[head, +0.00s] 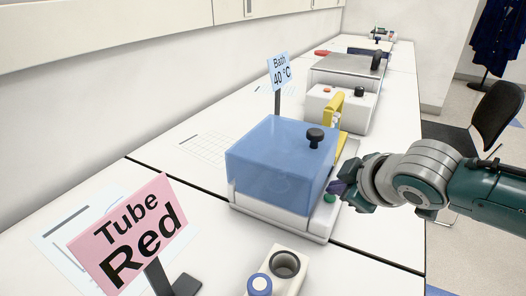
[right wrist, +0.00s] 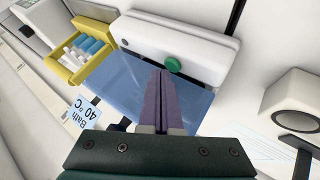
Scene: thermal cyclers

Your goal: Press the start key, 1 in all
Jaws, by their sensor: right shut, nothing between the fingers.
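A green round key (head: 330,198) sits on the white front part of a water bath (head: 283,212) with a clear blue lid (head: 275,165). The key also shows in the right wrist view (right wrist: 173,64). My right gripper (head: 338,188) is shut and empty, its dark purple fingers pointing toward the key. In the right wrist view its fingertips (right wrist: 164,73) appear just beside the key's edge. I cannot tell whether they touch it. My left gripper is not in view.
A blue sign (head: 280,70) reads "Bath 40 °C". A yellow rack (head: 334,105) stands behind the lid. A pink sign (head: 130,232) reads "Tube Red". A white block with round wells (head: 292,250) stands in front. More devices line the bench behind.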

